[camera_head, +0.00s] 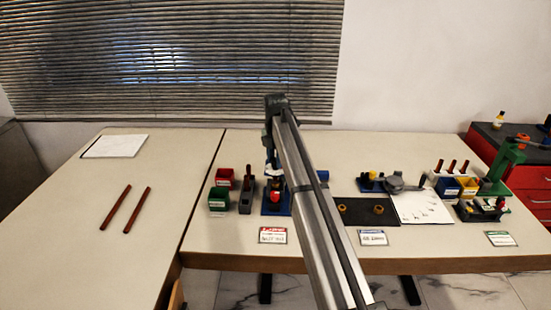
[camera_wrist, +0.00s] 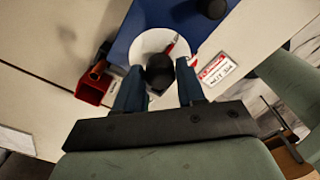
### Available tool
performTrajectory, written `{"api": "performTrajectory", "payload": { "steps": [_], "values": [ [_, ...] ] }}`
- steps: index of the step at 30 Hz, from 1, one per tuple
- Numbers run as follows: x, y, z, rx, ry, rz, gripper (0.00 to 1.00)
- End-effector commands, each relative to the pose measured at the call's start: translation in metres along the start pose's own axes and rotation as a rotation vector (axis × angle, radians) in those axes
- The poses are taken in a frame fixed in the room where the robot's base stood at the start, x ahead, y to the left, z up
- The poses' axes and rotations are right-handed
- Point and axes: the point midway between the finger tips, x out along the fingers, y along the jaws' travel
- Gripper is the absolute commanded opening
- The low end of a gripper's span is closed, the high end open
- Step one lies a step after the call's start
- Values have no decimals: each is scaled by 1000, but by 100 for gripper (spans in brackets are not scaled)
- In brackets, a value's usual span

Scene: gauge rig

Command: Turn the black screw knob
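The black screw knob (camera_wrist: 160,74) shows in the wrist view above a round white disc (camera_wrist: 143,44) on the blue base (camera_wrist: 125,40) of the gauge rig. My gripper (camera_wrist: 159,68) has its two dark blue fingers apart, one on each side of the knob. Gaps seem to show between the knob and the fingers, so it looks open and not clamped; contact is hard to judge. In the head view the rig's blue base (camera_head: 275,208) stands on the table behind my arm, which hides much of the rig. I cannot make out the knob there.
A red bin (camera_head: 224,177), a green bin (camera_head: 247,196) and a grey holder stand left of the rig. A red-and-white label (camera_head: 272,235) lies in front. A black mat (camera_head: 368,211) and other fixtures are to the right. The left table (camera_head: 90,220) is mostly clear, with two brown rods.

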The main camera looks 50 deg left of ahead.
Motion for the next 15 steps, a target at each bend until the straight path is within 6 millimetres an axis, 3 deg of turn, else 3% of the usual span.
{"api": "performTrajectory", "payload": {
  "steps": [10,15],
  "values": [
    [0,0,0,0,0,0,5],
    [0,0,0,6,0,0,4]
  ]
}}
